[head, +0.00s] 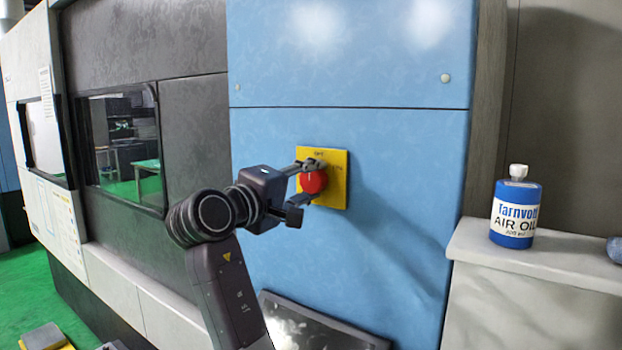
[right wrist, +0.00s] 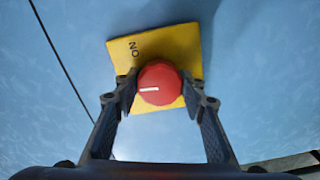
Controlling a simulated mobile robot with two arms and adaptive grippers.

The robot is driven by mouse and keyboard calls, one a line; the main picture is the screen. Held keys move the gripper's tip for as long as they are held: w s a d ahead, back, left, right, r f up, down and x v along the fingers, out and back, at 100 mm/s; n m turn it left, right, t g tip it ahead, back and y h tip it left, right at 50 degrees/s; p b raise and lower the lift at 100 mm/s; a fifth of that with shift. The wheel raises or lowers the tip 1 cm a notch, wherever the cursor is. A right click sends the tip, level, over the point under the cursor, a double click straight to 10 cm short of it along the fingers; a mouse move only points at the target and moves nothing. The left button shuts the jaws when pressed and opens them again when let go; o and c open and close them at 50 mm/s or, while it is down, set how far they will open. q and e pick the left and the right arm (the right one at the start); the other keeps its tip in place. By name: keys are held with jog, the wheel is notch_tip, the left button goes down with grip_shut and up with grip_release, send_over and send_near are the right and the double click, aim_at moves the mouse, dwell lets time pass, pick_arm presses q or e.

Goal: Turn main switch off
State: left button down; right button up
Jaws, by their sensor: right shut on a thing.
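The main switch is a round red knob (head: 313,181) on a square yellow plate (head: 338,190), fixed to the blue cabinet panel. In the right wrist view the red knob (right wrist: 160,84) has a white mark on its left half, and the yellow plate (right wrist: 180,42) shows the word "ON" at its left. My right gripper (head: 307,183) is at the knob, with one finger above it and one below in the head view. In the right wrist view its fingertips (right wrist: 162,88) are on both sides of the knob, shut on it. My left gripper is not in view.
A blue and white air oil bottle (head: 515,212) stands on a pale ledge (head: 540,252) at the right. A dark machine wall with a window (head: 122,150) is at the left. A dark tilted panel (head: 315,325) is below the switch.

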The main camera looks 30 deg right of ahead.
jog(key=shift+r+n, duration=0.1)
jog(key=shift+n, duration=0.6)
jog(key=o, duration=1.2)
jog(key=shift+w+a, duration=0.1)
jog(key=shift+c, duration=0.2)
jog(key=v, duration=1.2)
